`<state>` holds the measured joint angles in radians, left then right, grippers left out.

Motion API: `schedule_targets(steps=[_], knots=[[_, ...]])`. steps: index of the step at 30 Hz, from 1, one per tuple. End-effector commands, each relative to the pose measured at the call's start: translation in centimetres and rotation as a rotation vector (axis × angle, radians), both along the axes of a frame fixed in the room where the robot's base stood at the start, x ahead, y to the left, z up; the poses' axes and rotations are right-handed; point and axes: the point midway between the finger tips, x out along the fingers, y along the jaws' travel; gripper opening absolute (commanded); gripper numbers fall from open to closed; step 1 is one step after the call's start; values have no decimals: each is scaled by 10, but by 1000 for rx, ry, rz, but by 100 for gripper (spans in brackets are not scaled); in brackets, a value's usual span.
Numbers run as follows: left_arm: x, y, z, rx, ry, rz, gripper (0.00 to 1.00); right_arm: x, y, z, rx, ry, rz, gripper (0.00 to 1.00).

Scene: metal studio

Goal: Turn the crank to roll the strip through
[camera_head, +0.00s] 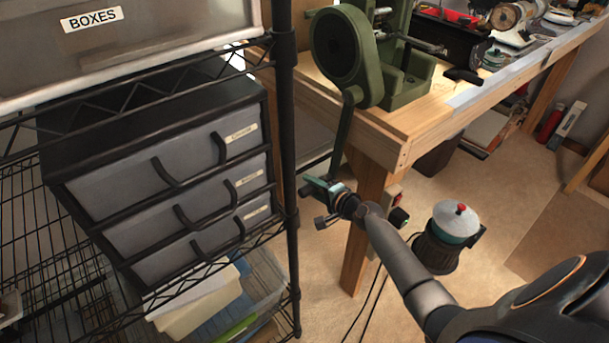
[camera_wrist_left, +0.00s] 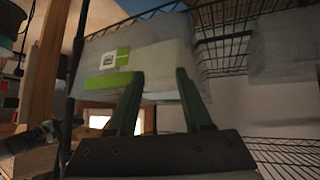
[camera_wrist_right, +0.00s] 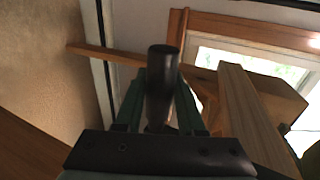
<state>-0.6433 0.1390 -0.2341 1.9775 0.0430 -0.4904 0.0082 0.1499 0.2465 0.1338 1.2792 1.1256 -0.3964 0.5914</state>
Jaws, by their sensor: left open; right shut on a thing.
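The green rolling mill (camera_head: 405,75) stands on the wooden bench, with a round green gear housing (camera_head: 338,45) on its left side. Its crank arm (camera_head: 345,130) hangs down past the bench edge. My right gripper (camera_head: 325,187) is at the crank's lower end, shut on the handle. In the right wrist view the dark cylindrical crank handle (camera_wrist_right: 162,85) stands between the green fingers. My left gripper (camera_wrist_left: 160,85) is open, its two fingers apart with nothing held between them; it is outside the head view. I cannot make out the strip.
A black wire shelf with a post (camera_head: 288,150) and a drawer unit (camera_head: 165,180) stands close left of the crank. The bench leg (camera_head: 365,230) is behind my right gripper. A pot with a red knob (camera_head: 457,222) stands low to the right. A clear bin (camera_wrist_left: 140,65) is before my left gripper.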

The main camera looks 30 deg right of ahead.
Motion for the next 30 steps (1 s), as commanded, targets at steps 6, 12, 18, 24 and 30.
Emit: schedule_targets(steps=[6, 12, 18, 24, 30], knots=[[-1, 0, 6, 1, 5, 0, 50, -55, 0, -12, 6, 26, 17, 0], [0, 0, 6, 0, 1, 0, 50, -81, -5, -12, 5, 25, 16, 0], [0, 0, 12, -1, 0, -1, 50, -102, -10, -6, 3, 29, 15, 0], [0, 0, 16, -1, -2, -1, 50, -143, -19, 7, 1, 27, 11, 0], [0, 0, 15, -1, -3, 0, 50, -171, -27, 17, -1, 24, 6, 0]])
